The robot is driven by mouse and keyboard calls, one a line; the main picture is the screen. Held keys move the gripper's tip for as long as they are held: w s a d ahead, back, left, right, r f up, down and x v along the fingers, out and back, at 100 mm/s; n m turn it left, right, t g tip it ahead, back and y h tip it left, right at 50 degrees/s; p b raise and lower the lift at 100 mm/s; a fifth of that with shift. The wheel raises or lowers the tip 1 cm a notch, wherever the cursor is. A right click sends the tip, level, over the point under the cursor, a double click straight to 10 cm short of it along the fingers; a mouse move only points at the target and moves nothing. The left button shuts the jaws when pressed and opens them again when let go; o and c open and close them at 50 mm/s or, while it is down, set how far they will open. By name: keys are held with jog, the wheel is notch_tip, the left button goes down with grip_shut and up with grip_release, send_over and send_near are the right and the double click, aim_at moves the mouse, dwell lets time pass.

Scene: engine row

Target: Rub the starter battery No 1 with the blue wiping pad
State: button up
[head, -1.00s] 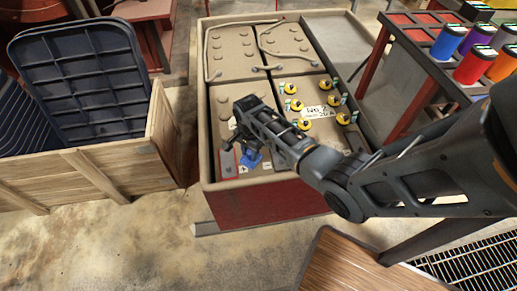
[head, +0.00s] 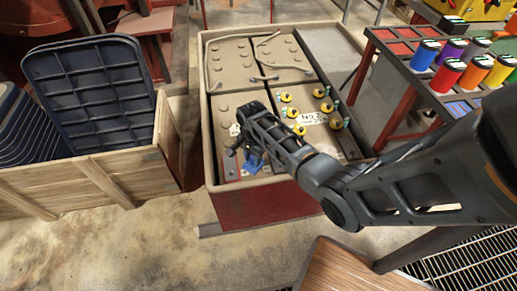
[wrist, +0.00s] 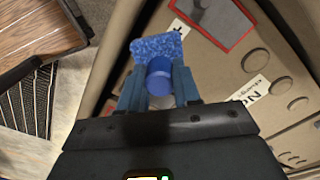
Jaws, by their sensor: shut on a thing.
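The blue wiping pad (wrist: 158,47) has a round blue handle, and my gripper (wrist: 158,88) is shut on that handle. In the head view the pad (head: 255,163) hangs below my gripper (head: 245,148), at the front of the battery box. Starter battery No 1 (head: 224,104) is the tan front-left battery, partly hidden by my gripper and arm. In the wrist view its top (wrist: 235,65) lies right of the pad, with a red-framed label and a partly hidden "No" label. I cannot tell whether the pad touches the battery.
Battery No 2 (head: 328,135), with yellow caps, sits to the right in the same box (head: 265,207). Cables cross the rear batteries. A wooden crate (head: 85,180) with dark lids stands left. A rack (head: 395,50) of coloured cans stands right.

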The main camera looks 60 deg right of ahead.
jog(key=shift+r+p, duration=0.85)
jog(key=shift+r, duration=0.45)
